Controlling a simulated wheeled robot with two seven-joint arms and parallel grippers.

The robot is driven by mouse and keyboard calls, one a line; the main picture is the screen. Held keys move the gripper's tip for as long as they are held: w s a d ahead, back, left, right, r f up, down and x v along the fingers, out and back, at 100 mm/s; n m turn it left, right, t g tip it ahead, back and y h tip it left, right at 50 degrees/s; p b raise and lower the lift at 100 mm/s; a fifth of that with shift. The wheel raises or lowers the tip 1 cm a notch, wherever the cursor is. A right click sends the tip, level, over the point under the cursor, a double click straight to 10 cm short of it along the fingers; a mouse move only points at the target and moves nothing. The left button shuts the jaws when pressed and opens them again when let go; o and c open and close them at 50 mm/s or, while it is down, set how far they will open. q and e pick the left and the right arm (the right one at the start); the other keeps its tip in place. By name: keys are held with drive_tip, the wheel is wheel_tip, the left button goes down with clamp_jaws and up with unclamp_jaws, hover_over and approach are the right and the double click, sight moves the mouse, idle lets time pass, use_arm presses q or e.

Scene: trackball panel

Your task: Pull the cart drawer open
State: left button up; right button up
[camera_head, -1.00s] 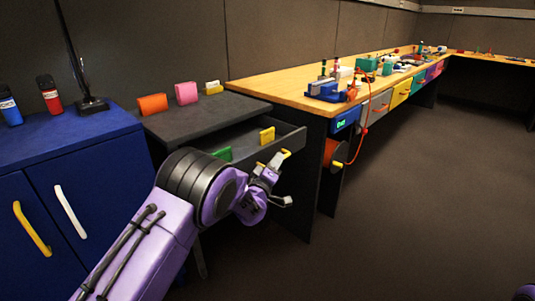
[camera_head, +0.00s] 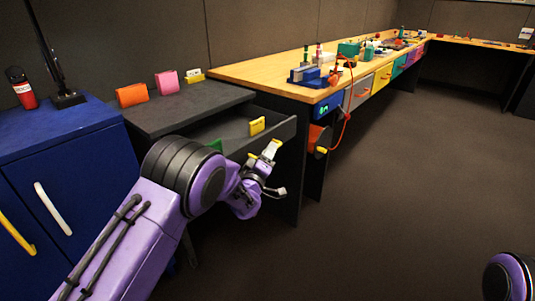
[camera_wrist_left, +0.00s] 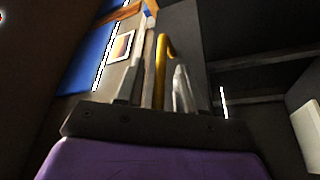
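The grey cart (camera_head: 187,104) stands left of the long bench. Its drawer (camera_head: 283,127) is pulled partly out, with a yellow item (camera_head: 257,126) and a green item (camera_head: 215,145) inside. My left gripper (camera_head: 268,158) is at the drawer front. In the left wrist view, the yellow drawer handle (camera_wrist_left: 161,70) lies between the fingers, which appear closed around it. My left forearm hides part of the drawer front and the cart below it. My right gripper is out of view; only a purple part of my right arm shows at bottom right.
A blue cabinet (camera_head: 75,175) stands left of the cart, with a red canister (camera_head: 23,90) on top. Orange (camera_head: 131,95) and pink (camera_head: 167,82) items stand on the cart top. The wooden bench (camera_head: 270,73) is close to the right. Open floor lies at right.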

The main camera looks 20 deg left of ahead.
use_arm(q)
drive_tip(key=v, duration=1)
drive_tip(key=shift+s+p, duration=0.25)
drive_tip(key=shift+p, duration=0.1)
drive_tip(key=shift+f, duration=0.1)
drive_tip(key=s+a+f+m+g+y, duration=0.25)
drive_tip(key=s+f+g, duration=0.25)
drive_tip(key=s+f, duration=0.5)
drive_tip(key=s+a+f+m+g+y, duration=0.1)
drive_tip(key=s+a+f+m+g, duration=0.3)
drive_tip(key=s+f, duration=0.6)
drive_tip(key=s+f+n+g, duration=0.1)
drive_tip(key=s+f+g, duration=0.35)
drive_tip(key=s, duration=0.55)
drive_tip(key=s+f+n+g, duration=0.1)
drive_tip(key=s+f+g, duration=0.4)
drive_tip(key=s, duration=0.6)
wheel_tip(320, 180, up, 18)
drive_tip(key=t+p, duration=0.1)
drive_tip(key=p, duration=1.7)
drive_tip(key=shift+f+y, duration=0.2)
drive_tip(key=shift+y, duration=0.15)
